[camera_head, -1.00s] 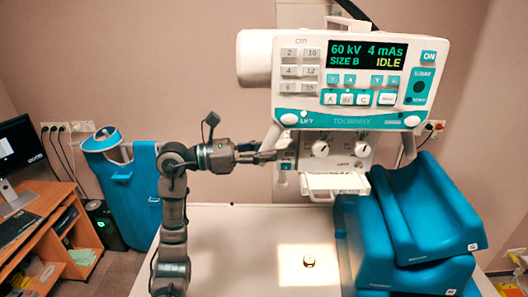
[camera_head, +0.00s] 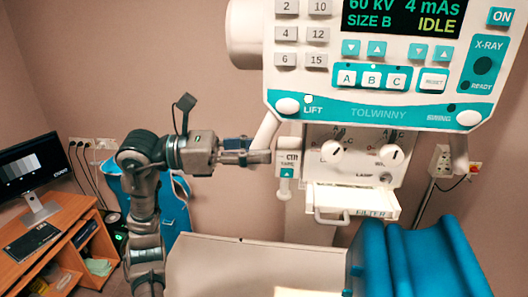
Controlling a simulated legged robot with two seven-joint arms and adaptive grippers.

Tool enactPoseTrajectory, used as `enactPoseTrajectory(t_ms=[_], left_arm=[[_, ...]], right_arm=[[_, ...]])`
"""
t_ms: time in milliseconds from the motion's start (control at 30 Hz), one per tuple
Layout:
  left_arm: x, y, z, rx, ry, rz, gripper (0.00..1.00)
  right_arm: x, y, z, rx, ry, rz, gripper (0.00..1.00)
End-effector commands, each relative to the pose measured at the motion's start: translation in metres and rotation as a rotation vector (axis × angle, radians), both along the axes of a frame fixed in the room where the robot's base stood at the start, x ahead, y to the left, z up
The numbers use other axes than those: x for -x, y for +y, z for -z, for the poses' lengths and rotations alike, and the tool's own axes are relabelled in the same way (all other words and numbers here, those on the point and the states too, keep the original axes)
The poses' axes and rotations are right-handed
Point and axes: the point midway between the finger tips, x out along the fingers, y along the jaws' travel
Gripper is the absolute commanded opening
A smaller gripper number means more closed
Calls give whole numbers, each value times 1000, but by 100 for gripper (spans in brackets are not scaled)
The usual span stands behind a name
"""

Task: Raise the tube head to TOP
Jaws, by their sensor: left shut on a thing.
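The white and teal tube head (camera_head: 390,95) fills the upper right of the head view. Its screen reads 60 kV, 4 mAs, SIZE B and IDLE, and the top of the screen is cut off. A white handle (camera_head: 267,131) slants down from its lower left, below the LIFT knob (camera_head: 287,105). My left gripper (camera_head: 262,157) is shut on the lower end of this handle, with its arm coming up from the left. The exact finger contact is hard to make out. My right gripper is out of view. The word TOP does not show.
A control box (camera_head: 372,152) with two dials and a FILTER tray (camera_head: 352,201) hangs below the head. The pale table (camera_head: 260,258) lies beneath, with blue cushions (camera_head: 415,260) at right. A wooden desk (camera_head: 75,245) with a monitor (camera_head: 28,165) is at left.

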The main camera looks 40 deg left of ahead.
Motion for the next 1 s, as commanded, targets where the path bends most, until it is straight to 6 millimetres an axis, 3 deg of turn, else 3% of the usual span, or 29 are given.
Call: enactPoseTrajectory(t_ms=[133,433,467,533,867,1000], left_arm=[[0,0,-4,-3,6,1,0],[0,0,-3,-2,5,1,0],[0,0,-3,-2,5,1,36],[0,0,-3,-2,5,2,54],[2,0,-4,-2,4,2,55],[11,11,-3,-2,5,0,55]], right_arm=[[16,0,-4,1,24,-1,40],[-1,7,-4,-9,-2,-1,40],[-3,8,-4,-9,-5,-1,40],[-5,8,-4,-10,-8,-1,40],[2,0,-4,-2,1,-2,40],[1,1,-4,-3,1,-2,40]])
